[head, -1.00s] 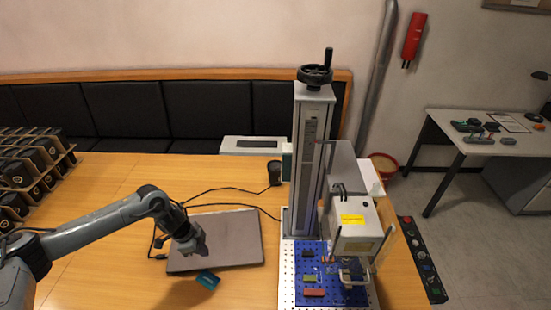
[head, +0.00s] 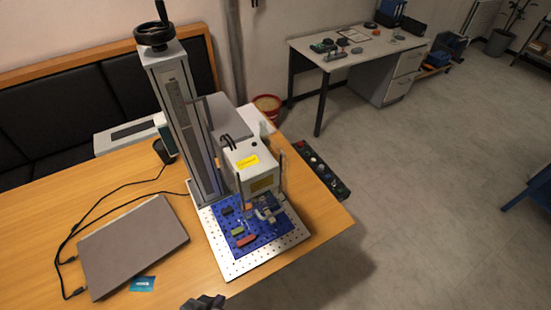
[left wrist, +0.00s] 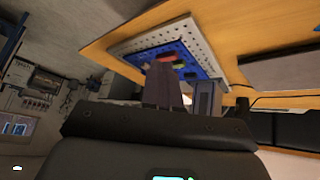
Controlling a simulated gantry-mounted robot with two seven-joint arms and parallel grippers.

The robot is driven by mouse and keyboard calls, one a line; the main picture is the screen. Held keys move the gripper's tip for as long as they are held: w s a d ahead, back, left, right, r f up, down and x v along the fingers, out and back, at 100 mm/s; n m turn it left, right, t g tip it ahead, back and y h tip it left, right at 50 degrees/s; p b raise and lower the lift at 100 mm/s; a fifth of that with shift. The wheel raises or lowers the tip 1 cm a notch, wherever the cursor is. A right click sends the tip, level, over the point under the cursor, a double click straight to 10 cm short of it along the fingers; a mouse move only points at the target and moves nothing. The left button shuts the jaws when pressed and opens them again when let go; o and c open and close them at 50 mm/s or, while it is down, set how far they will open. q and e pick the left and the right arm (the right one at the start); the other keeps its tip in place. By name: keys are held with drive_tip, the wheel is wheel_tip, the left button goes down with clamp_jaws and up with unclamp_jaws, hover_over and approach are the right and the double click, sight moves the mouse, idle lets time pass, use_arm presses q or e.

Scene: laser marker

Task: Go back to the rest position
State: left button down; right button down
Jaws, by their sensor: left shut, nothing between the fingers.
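My left gripper (head: 203,302) shows only in part, at the bottom edge of the head view. It is shut and empty, in front of the table's near edge and apart from the laser marker. In the left wrist view its dark fingers (left wrist: 180,82) are in the middle, with the blue fixture plate (left wrist: 181,58) beyond them. The laser marker has a tall grey column (head: 182,115) with a black handwheel (head: 164,32) and a white laser head (head: 251,168). My right gripper is not in view.
A closed laptop (head: 133,245) and a blue card (head: 142,284) lie left of the marker. A black button panel (head: 324,170) sits at the table's right edge. A second desk (head: 350,52) stands behind. The floor on the right is mostly clear.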

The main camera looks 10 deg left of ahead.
use_arm(q)
drive_tip(key=s+a+r+g+y+p, duration=0.2)
drive_tip(key=s+a+r+g, duration=0.1)
drive_tip(key=s+a+r, duration=0.15)
wheel_tip(320, 180, up, 20)
drive_tip(key=p, duration=2)
drive_tip(key=shift+a+r+p, duration=0.15)
drive_tip(key=shift+a+p, duration=0.1)
drive_tip(key=shift+p, duration=0.1)
drive_tip(key=shift+s, duration=0.1)
